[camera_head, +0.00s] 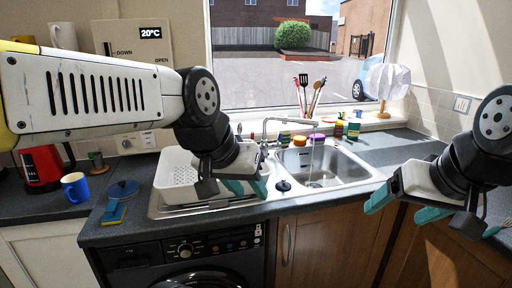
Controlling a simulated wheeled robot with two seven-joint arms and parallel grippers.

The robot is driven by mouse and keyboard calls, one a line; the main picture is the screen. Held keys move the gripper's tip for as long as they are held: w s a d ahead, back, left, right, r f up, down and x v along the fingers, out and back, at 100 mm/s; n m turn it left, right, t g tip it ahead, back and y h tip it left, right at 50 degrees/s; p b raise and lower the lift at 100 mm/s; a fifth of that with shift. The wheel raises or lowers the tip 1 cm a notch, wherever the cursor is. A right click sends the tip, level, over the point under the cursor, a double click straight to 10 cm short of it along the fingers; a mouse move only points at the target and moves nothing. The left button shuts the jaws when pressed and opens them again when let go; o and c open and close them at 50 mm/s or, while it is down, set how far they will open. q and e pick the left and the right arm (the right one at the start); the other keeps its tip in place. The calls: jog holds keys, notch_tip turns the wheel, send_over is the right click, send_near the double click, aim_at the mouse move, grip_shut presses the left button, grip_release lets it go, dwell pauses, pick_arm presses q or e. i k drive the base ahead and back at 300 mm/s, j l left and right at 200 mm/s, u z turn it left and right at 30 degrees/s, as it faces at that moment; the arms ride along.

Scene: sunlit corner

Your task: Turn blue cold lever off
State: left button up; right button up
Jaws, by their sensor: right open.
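The silver sink tap (289,121) stands behind the basin, and a thin stream seems to fall from its spout. A small tap lever (239,129) shows left of the spout, just above my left gripper. Its blue mark is too small to make out, and the tap's base is partly hidden. My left gripper (248,188) is over the drainer side in front of the tap, its teal fingertips a little apart with nothing seen between them. My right gripper (406,207) is open and empty at the front right, over the counter edge, away from the tap.
A white dish rack (176,176) stands left of the steel sink basin (342,168). Sponges (346,129) and a utensil pot (308,112) are by the window. The right counter is mostly clear.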

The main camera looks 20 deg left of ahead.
aim_at(277, 146)
jog(key=u, duration=0.35)
jog(key=i+j, duration=0.4)
jog(key=i+j+z, duration=0.1)
jog(key=i+j, duration=0.25)
jog(key=j, duration=0.2)
